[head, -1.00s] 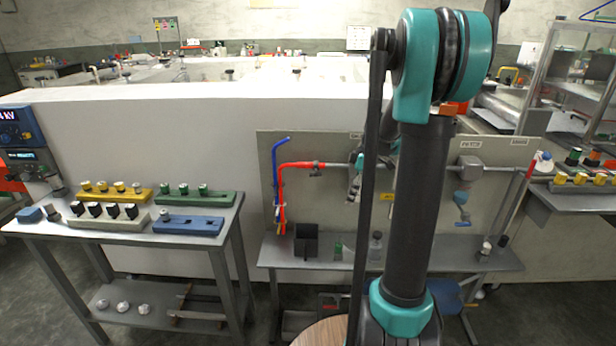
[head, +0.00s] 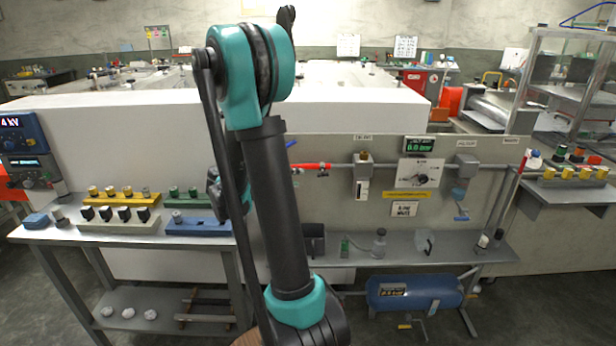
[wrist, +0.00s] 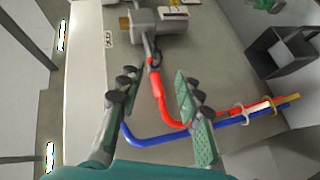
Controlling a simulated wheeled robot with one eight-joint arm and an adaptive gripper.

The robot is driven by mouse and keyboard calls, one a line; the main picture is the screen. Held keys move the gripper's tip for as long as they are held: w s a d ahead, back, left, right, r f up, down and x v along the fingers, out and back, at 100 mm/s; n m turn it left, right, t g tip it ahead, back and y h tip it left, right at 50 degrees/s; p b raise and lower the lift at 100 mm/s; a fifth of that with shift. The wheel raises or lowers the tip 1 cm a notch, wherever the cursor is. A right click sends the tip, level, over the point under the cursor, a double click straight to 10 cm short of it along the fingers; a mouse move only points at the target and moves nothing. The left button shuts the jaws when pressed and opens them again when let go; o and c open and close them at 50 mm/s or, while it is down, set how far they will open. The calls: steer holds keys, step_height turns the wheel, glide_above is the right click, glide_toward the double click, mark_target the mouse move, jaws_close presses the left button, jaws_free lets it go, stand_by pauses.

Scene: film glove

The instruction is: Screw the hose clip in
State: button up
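The red hose (head: 307,166) joins a metal pipe on the grey panel, and my arm hides most of its lower run. The wrist view shows the red hose (wrist: 160,95) bending down and sideways beside a blue hose (wrist: 150,139). A small dark clip (wrist: 153,63) appears to sit around the red hose's end at the pipe; its screw is too small to make out. My gripper (wrist: 152,98) is open and empty, its fingers apart, with the hoses showing beyond and between them. In the head view my gripper is mostly hidden behind my arm.
A black open box (head: 314,238) stands on the panel's shelf (head: 400,257) with small bottles. A blue tank (head: 415,292) is below. On the left, a side table (head: 140,237) holds coloured blocks with knobs. The panel's right half carries valves and signs.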

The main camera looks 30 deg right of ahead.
mark_target(323, 173)
steer(key=x, duration=1.7)
steer(key=shift+w+r, duration=0.25)
jaws_close()
